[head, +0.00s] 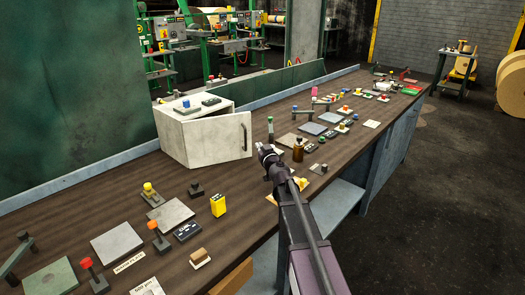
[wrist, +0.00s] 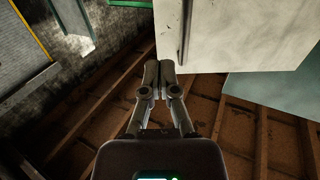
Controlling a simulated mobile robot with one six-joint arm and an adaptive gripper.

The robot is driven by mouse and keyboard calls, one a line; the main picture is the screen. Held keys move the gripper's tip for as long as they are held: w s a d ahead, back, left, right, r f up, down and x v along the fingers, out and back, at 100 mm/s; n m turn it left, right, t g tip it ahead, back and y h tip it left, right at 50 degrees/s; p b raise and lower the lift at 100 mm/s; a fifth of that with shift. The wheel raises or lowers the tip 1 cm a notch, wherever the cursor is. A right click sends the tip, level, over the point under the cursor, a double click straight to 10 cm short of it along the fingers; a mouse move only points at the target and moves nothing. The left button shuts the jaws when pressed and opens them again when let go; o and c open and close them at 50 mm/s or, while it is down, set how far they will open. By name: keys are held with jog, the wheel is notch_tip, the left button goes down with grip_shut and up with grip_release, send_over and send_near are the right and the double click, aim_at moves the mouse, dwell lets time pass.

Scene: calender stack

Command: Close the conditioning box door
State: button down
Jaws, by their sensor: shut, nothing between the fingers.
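The conditioning box (head: 172,138) is a white cabinet on the long brown bench. Its door (head: 215,140) stands partly open, its handle edge out past the box's right side. A dark upright handle (head: 245,131) is near that free edge. In the wrist view the pale door (wrist: 240,40) fills the top right, with the handle (wrist: 184,30) at its left. My gripper (head: 265,150) is to the right of the door's free edge. In the wrist view my gripper (wrist: 159,68) is shut and empty, its tips close to the door's lower corner. I cannot tell whether they touch it.
A green-capped bottle (head: 270,128) and a brown bottle (head: 298,151) stand near my gripper. Plates, knobs and a yellow block (head: 218,205) are spread along the bench (head: 80,215).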

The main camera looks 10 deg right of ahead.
aim_at(250, 134)
jog(key=w, duration=0.3)
jog(key=w+a, duration=0.1)
jog(key=w, duration=0.5)
jog(key=shift+w+a, duration=0.2)
jog(key=shift+a, duration=0.15)
